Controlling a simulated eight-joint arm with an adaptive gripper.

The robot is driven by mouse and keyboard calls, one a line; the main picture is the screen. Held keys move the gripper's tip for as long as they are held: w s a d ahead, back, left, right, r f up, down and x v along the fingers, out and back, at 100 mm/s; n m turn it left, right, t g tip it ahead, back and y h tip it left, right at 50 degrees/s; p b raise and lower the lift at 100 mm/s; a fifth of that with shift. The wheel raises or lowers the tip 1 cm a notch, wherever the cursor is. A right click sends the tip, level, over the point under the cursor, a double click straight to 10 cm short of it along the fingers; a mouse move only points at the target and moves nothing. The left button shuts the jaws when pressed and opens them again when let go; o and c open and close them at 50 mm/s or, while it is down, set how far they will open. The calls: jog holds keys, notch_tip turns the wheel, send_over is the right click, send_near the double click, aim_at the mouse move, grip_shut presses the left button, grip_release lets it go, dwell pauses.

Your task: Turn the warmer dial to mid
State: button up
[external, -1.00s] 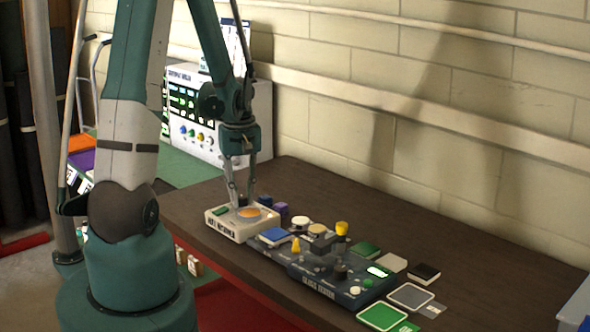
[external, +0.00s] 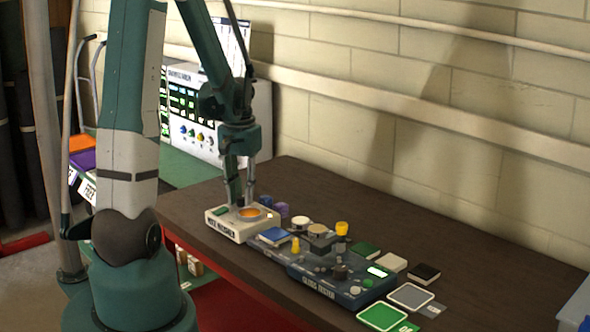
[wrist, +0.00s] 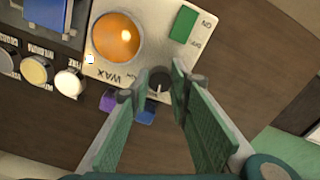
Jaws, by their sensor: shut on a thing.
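The wax warmer (external: 233,226) is a cream box on the bench, with a round orange wax pot (wrist: 117,38) and a green ON/OFF switch (wrist: 184,24). Its dial (wrist: 159,83) is a small dark knob with a pale pointer line, on the warmer's edge in the wrist view. My gripper (wrist: 157,86) points down with its two fingers on either side of the dial, shut on it. In the external view my gripper (external: 241,201) is behind the pot and the dial is hidden. Dial position marks cannot be read.
A small white light (wrist: 90,59) glows on the warmer's corner. Purple and blue blocks (wrist: 107,101) lie close to the fingers. A dark gloss station (external: 325,285) with knobs and a blue pad (external: 274,236) stand to the right. Bare bench lies behind.

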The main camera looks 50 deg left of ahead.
aim_at(242, 197)
jog(key=shift+m+b, duration=0.45)
jog(key=shift+m, duration=0.75)
jog(key=o, duration=0.9)
jog(key=shift+r, duration=0.1)
jog(key=shift+r, duration=5.9)
